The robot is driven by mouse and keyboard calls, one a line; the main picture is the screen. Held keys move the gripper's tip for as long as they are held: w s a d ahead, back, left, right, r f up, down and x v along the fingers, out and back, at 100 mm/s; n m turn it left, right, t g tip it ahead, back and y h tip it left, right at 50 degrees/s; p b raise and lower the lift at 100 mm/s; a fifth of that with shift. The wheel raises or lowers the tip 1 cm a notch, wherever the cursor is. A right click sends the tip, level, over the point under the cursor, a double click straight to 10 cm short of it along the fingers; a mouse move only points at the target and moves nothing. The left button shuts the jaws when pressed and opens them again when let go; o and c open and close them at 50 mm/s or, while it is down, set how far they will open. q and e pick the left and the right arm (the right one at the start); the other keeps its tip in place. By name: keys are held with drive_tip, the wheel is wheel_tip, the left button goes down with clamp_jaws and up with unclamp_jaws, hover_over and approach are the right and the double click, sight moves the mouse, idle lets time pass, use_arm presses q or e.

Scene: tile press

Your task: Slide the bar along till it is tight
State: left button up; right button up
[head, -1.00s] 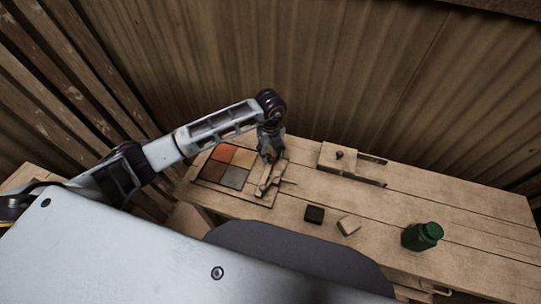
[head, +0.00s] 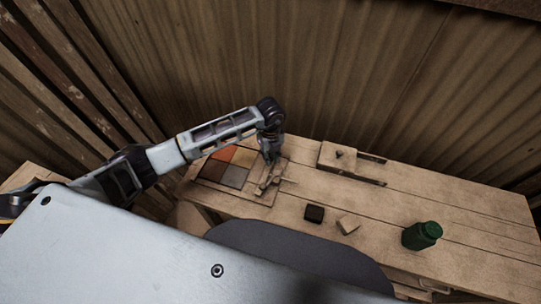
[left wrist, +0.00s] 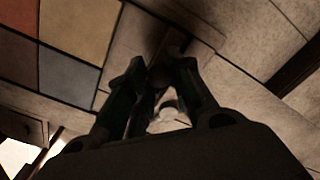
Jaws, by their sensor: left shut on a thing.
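Four square tiles, orange, yellowish, brown and grey, lie in a block in a wooden frame (head: 262,204) at the table's left end. The tiles also show at the left of the left wrist view, with a blue-grey tile (left wrist: 68,75). A pale wooden bar (head: 264,188) lies just right of the tiles; I cannot tell whether it touches them. My left gripper (head: 268,162) is over the bar, shut on its dark round knob (left wrist: 160,77). The fingers hide part of the bar. My right gripper is not in view.
A wooden block with a dark knob (head: 339,157) stands at the back. A black block (head: 314,213) and a pale block (head: 348,224) lie near the front edge. A green jar (head: 421,235) stands at the right. The table's right back is clear.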

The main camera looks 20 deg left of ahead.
use_arm(q)
clamp_jaws()
drive_tip(key=shift+a, duration=0.1)
drive_tip(key=shift+w+a, duration=0.1)
drive_tip(key=shift+a, duration=2.5)
drive_tip(key=o, duration=0.9)
unclamp_jaws()
drive_tip(key=shift+r, duration=0.2)
wheel_tip(320, 180, up, 12)
drive_tip(key=shift+f, duration=0.15)
